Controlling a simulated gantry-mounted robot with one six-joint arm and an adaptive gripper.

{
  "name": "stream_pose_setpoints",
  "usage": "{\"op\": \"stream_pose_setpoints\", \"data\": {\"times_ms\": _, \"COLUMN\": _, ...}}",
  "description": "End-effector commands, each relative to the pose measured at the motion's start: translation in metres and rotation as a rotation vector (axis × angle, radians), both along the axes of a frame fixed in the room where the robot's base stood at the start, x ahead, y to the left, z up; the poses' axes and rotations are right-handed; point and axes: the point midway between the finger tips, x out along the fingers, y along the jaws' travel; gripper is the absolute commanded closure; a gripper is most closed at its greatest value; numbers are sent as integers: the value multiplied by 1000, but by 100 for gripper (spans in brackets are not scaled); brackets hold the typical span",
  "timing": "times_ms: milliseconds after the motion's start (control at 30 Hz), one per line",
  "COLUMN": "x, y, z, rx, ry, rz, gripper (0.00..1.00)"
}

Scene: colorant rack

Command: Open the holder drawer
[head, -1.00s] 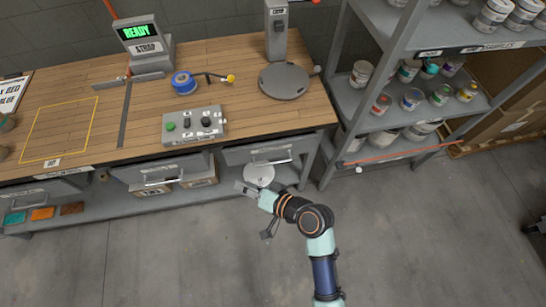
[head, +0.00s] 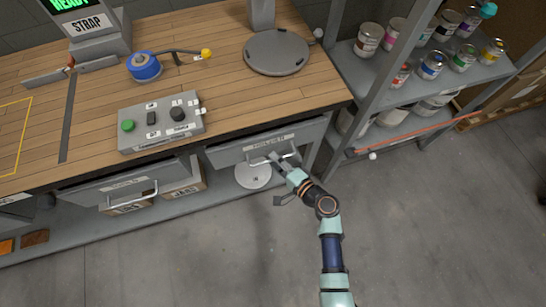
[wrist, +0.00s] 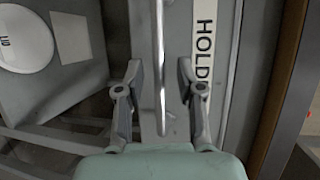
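The holder drawer (head: 232,153) is a grey drawer under the right end of the wooden bench top. Its front carries a white label, which reads "HOLD" before it is partly covered in the wrist view (wrist: 203,30). Its metal bar handle (wrist: 159,50) runs up the middle of the wrist view. My gripper (head: 274,158) is at this handle in the head view and covers part of it. In the wrist view my gripper (wrist: 160,75) is open, with one finger on each side of the bar. Gaps show between the fingers and the bar. The drawer looks closed.
Another drawer (head: 90,192) with a bar handle is to the left. A white round disc (head: 252,176) lies on the lower shelf beneath the holder drawer. A shelf rack (head: 375,100) with cans stands to the right. The floor (head: 430,220) in front is clear.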

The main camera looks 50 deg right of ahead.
Motion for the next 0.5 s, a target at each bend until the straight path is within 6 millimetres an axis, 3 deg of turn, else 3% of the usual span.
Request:
{"op": "stream_pose_setpoints", "data": {"times_ms": 133, "x": 14, "y": -1, "z": -3, "rx": -1, "ry": 0, "rz": 1, "gripper": 63}}
{"op": "stream_pose_setpoints", "data": {"times_ms": 367, "x": 16, "y": -1, "z": -3, "rx": 0, "ry": 1, "rz": 0, "gripper": 63}}
{"op": "stream_pose_setpoints", "data": {"times_ms": 500, "x": 16, "y": -1, "z": -3, "rx": -1, "ry": 1, "rz": 1, "gripper": 81}}
